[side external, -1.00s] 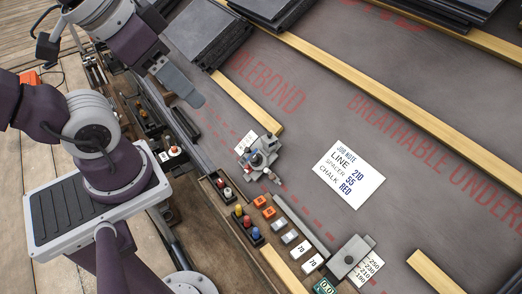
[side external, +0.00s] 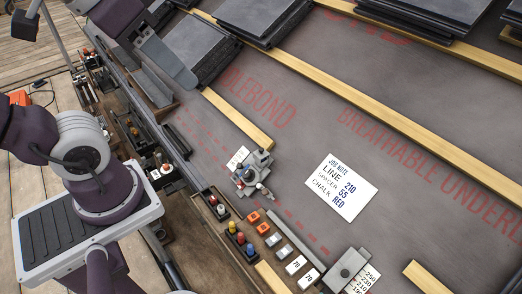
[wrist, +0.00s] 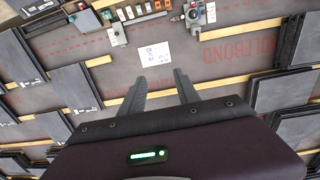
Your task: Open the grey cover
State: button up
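My gripper (wrist: 160,78) is open and empty, its two grey fingers apart in the wrist view. In the side view my gripper (side external: 178,72) is high over the work, up and left of the grey parts. A grey machine (side external: 252,172) with knobs sits on the underlay; it also shows at the top of the wrist view (wrist: 194,16). A grey block (side external: 345,268) with a small knob lies on a number card at the lower right. Which of these carries the grey cover I cannot tell. My gripper touches neither.
A job note (side external: 341,187) lies on the underlay, reading line 210, spacer 55, chalk red. Slate stacks (side external: 188,50) and wooden battens (side external: 405,128) lie around. Coloured chalk bottles (side external: 240,239) and labelled spacers (side external: 296,265) line the near edge.

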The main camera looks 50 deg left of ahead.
aim_at(261, 151)
jog(key=w+a+n+t+y, duration=0.15)
jog(key=w+n+t, duration=0.4)
jog(key=w, duration=1.85)
jog(key=w+a+f+n+y, duration=0.2)
jog(key=w+a+n+y, duration=0.15)
jog(key=a+y, duration=0.9)
jog(key=shift+t+h, duration=0.4)
jog(key=shift+t, duration=0.15)
jog(key=f, duration=1.6)
jog(key=a+f, duration=0.1)
jog(key=f, duration=1.6)
jog(key=a+f, duration=0.1)
jog(key=f, duration=1.6)
jog(key=shift+f, duration=0.15)
jog(key=x, duration=0.6)
jog(key=shift+w+a, duration=0.25)
jog(key=shift+w, duration=0.05)
grip_shut()
